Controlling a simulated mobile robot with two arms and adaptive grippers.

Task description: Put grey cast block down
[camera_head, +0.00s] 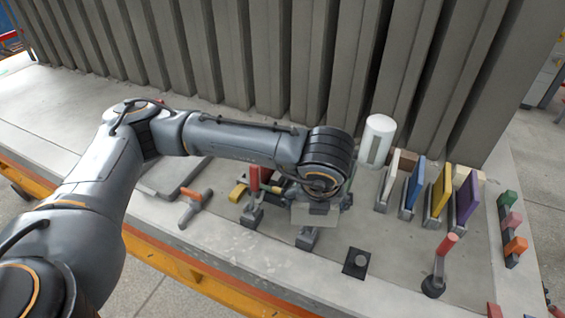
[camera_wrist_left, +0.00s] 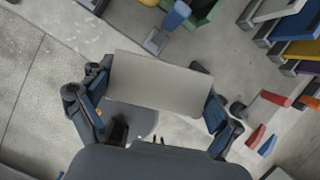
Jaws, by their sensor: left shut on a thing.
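My left gripper (camera_head: 320,196) reaches in from the left and hangs over the middle of the slab. It is shut on the grey cast block (camera_head: 312,215). In the left wrist view the block (camera_wrist_left: 160,82) is a flat, pale grey oblong between the two dark fingers, slightly tilted in the picture. Its underside is hidden, and I cannot tell whether it touches anything below. My right gripper is not in view.
A dark square plate with a round knob (camera_head: 356,262) lies in front of the block. A white cylinder (camera_head: 378,140) stands behind. Coloured panels in holders (camera_head: 440,190) stand to the right, near a red-handled tool (camera_head: 446,244). An orange-handled tool (camera_head: 195,205) lies left. Tall grey ribs (camera_head: 270,60) close the back.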

